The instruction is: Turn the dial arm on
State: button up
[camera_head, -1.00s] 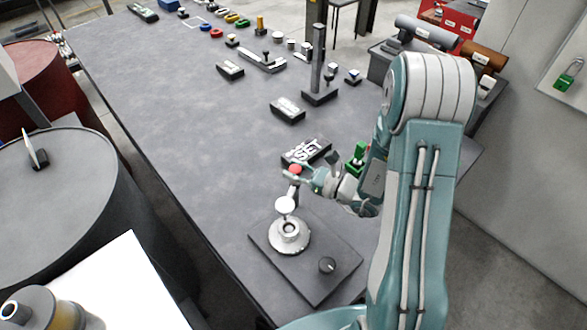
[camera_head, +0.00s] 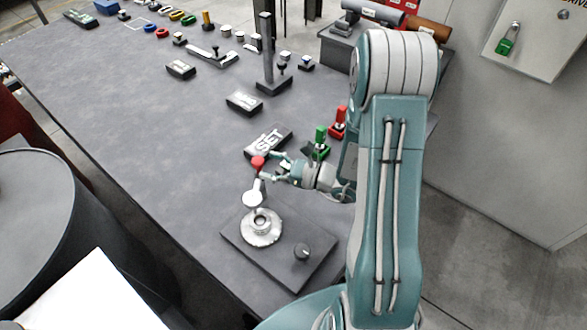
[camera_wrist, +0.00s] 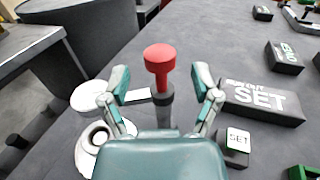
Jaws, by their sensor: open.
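The dial mechanism has a dark base plate (camera_head: 235,236) with a pale ring-shaped hub (camera_head: 261,227), a white disc (camera_head: 252,199) and a red knob (camera_head: 258,163) on a dark stem. In the wrist view the red knob (camera_wrist: 159,58) stands upright ahead of my gripper, its dark stem (camera_wrist: 163,105) appearing between the fingers. My gripper (camera_head: 268,165) is open at the red knob; both fingers (camera_wrist: 160,90) spread to either side in the wrist view. I cannot tell whether either finger touches it. The palm hides part of the plate in the wrist view.
A dark block marked SET (camera_wrist: 262,100) lies just right of my gripper. A green-handled part (camera_head: 320,142) and a red-handled part (camera_head: 338,122) stand behind it. The table's left middle is clear.

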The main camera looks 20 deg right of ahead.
jog(key=v, duration=0.8)
jog(key=shift+s+d, duration=0.15)
jog(key=shift+d, duration=0.2)
jog(key=s+a+r+n+g+h, duration=0.4)
jog(key=s+a+r+n+g, duration=0.5)
jog(key=n+g, duration=0.45)
jog(key=s+d+r+n+t+h, duration=0.2)
jog(key=r+n+t+h, duration=0.2)
jog(key=r+n+h, duration=0.1)
jog(key=s+d+r+n+t+h, duration=0.1)
jog(key=s+r+n+t+h, duration=0.1)
jog(key=n, duration=0.5)
notch_tip(320, 180, up, 3)
jog(key=t+h, duration=0.1)
jog(key=h, duration=0.2)
jog(key=shift+s+d+t, duration=0.25)
jog(key=shift+d+t, duration=0.1)
jog(key=shift+d, duration=0.05)
jog(key=shift+f, duration=0.15)
